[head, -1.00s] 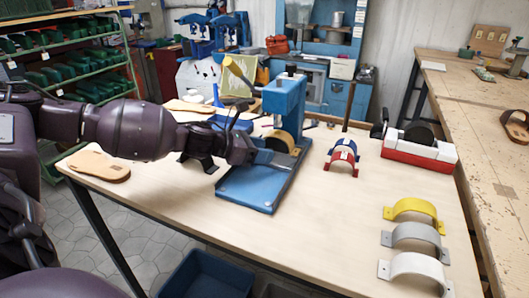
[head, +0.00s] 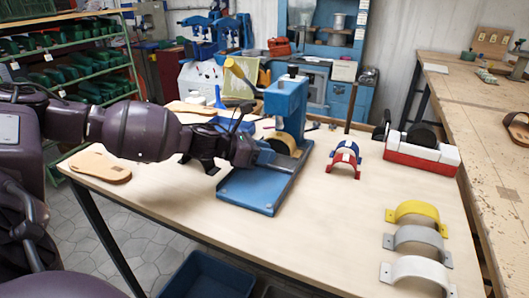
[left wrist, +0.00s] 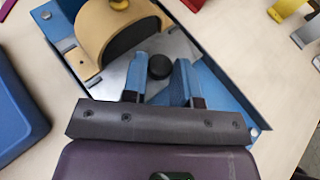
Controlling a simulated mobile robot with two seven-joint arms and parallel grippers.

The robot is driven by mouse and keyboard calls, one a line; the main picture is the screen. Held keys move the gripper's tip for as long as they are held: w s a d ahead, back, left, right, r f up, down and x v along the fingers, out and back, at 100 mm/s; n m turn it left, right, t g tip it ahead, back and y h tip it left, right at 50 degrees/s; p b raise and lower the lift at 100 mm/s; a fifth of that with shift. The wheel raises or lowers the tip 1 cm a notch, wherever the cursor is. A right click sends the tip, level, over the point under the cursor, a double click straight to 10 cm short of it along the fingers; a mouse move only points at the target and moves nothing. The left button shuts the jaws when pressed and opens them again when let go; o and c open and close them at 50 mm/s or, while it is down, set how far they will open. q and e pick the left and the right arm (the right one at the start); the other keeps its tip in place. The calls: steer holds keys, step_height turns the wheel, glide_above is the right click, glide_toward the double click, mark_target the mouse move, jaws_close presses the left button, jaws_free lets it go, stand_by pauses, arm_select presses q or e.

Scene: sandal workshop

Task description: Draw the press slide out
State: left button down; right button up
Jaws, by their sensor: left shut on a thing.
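The blue press (head: 286,98) with a yellow-tipped lever stands on the pale table, its blue base plate (head: 248,200) reaching toward me. Its slide, a grey metal plate, shows in the left wrist view (left wrist: 182,48) and carries a tan arched form (left wrist: 95,28) with a dark end. The form also shows under the press head (head: 283,143). A round black knob (left wrist: 160,66) sits at the slide's near edge. My left gripper (left wrist: 160,80) is low over the base, shut on the knob, with one blue finger on each side. My right gripper is not in view.
Red and blue arches (head: 344,160) stand right of the press. Yellow (head: 418,211), grey and white (head: 416,274) straps lie at the right front. A tan sole (head: 100,167) lies at the left edge. A blue bin (left wrist: 18,120) shows left in the wrist view.

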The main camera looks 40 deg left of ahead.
arm_select(q)
steer(key=shift+s+r, duration=0.1)
steer(key=shift+s, duration=0.05)
steer(key=s+p, duration=0.1)
steer(key=p, duration=0.1)
steer(key=s+p, duration=0.1)
steer(key=shift+s+d+r, duration=0.3)
steer(key=shift+d, duration=0.05)
steer(key=s+p, duration=0.2)
steer(key=shift+s+d+f, duration=0.1)
steer(key=shift+s+d, duration=0.25)
steer(key=shift+s, duration=0.05)
steer(key=s+p, duration=0.2)
steer(key=s, duration=0.1)
steer(key=s+d+p, duration=0.1)
steer(key=s+p, duration=0.1)
steer(key=shift+s+d+f, duration=0.15)
steer(key=shift+s+d, duration=0.05)
steer(key=shift+s, duration=0.2)
steer(key=shift+s+d+f, duration=0.1)
steer(key=shift+s, duration=0.35)
steer(key=shift+f, duration=0.15)
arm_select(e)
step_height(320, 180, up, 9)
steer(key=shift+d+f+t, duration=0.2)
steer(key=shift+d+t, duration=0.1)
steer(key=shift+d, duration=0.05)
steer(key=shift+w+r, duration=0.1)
